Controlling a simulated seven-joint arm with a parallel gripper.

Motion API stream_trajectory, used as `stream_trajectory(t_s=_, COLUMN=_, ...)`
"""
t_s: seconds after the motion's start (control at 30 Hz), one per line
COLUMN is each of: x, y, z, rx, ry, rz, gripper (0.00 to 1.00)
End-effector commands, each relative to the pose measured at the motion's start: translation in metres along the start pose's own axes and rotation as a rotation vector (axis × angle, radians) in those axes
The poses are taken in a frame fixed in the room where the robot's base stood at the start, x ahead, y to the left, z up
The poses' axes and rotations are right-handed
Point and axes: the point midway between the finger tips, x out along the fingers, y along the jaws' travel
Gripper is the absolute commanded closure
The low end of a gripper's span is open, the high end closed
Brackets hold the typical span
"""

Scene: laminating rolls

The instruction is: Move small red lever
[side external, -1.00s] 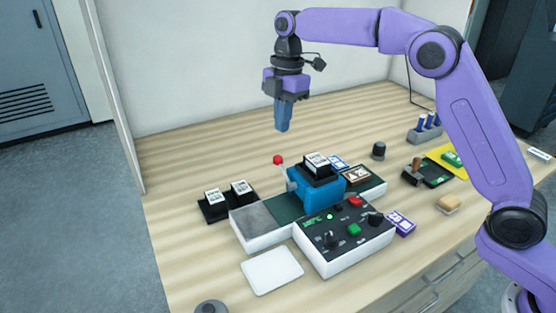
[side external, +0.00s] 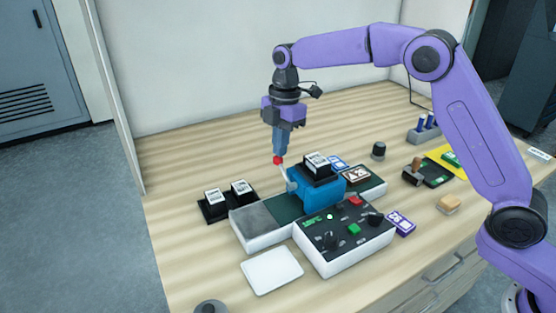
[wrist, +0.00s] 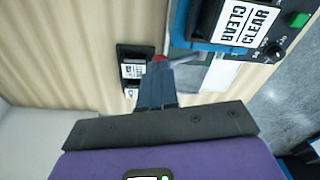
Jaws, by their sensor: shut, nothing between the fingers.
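The small red lever (side external: 278,160) has a red ball on a thin pale stem. It stands at the left side of the blue laminator block (side external: 317,190). My gripper (side external: 279,153) points straight down, shut and empty, with its blue fingertips right at the top of the red ball. In the wrist view the red ball (wrist: 158,58) shows just beyond my fingertips (wrist: 157,66), which partly hide it. Whether they touch it I cannot tell. The lever's stem (wrist: 185,60) runs right towards the machine.
A black-topped control box (side external: 340,230) with knobs and buttons stands in front of the blue block. Black holders with white labelled cartridges (side external: 214,197) stand to the left. A white plate (side external: 271,270) lies in front. Stamps and pads (side external: 430,172) lie to the right. The table behind is clear.

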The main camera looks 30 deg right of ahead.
Motion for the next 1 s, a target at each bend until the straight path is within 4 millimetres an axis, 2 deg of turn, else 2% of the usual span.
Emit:
stream_trajectory(t_s=0.17, x=0.007, y=0.000, z=0.000, rx=-0.001, ry=0.000, rz=-0.001, gripper=1.00)
stream_trajectory(t_s=0.57, x=0.010, y=0.000, z=0.000, rx=-0.001, ry=0.000, rz=-0.001, gripper=1.00)
stream_trajectory(t_s=0.8, x=0.030, y=-0.001, z=0.002, rx=-0.001, ry=0.000, rz=-0.003, gripper=1.00)
stream_trajectory(t_s=1.0, x=0.027, y=0.000, z=0.003, rx=0.000, ry=0.000, rz=0.000, gripper=1.00)
